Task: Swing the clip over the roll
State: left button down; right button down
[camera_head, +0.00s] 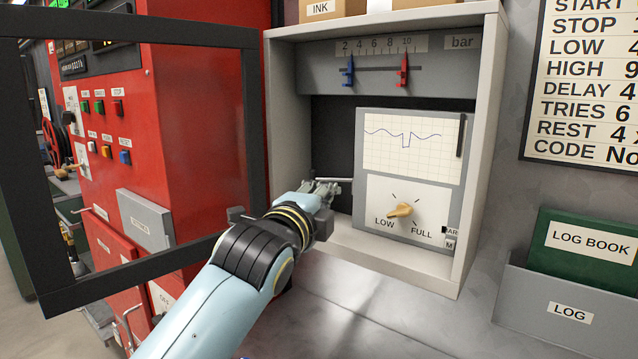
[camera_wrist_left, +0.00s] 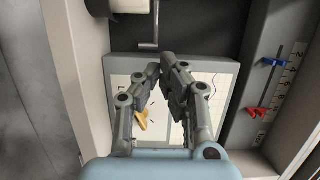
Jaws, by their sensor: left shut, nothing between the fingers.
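The left gripper (camera_head: 326,187) is inside the open grey cabinet, at the left edge of the recorder panel. In the wrist view its fingertips (camera_wrist_left: 161,68) are close together with nothing held. A thin bent metal rod, which looks like the clip (camera_wrist_left: 155,28), is just beyond the fingertips, apart from them in that view. In the head view a thin rod (camera_head: 342,180) shows by the fingertips. A pale cylinder, probably the roll (camera_wrist_left: 130,5), is beside the clip and cut off by the picture's top edge. My right gripper is in neither view.
The recorder panel (camera_head: 413,170) has chart paper and a yellow knob (camera_head: 401,210). Blue (camera_head: 348,72) and red (camera_head: 403,70) pointers sit above it. The cabinet's side walls (camera_head: 482,150) bound the space. A black door frame (camera_head: 256,130) stands open left. A log book (camera_head: 585,243) sits right.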

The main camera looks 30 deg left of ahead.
aim_at(312, 180)
pick_arm(q)
jog(key=w+a, duration=0.2)
jog(key=w, duration=0.1)
jog(key=w+a, duration=0.1)
jog(key=shift+w+p, duration=0.2)
jog(key=shift+p, duration=0.15)
jog(key=shift+w+a, duration=0.1)
jog(key=shift+a, duration=0.1)
jog(key=shift+w, duration=0.1)
jog(key=shift+a, duration=0.1)
jog(key=shift+w+a+r+p, duration=0.1)
jog(key=shift+w+a+p, duration=0.25)
jog(key=shift+a+p, duration=0.25)
jog(key=shift+w+a+r+p, duration=0.1)
jog(key=shift+w+a+p, duration=0.2)
jog(key=shift+a+p, duration=0.25)
jog(key=shift+w+f, duration=0.1)
jog(key=shift+f, duration=0.1)
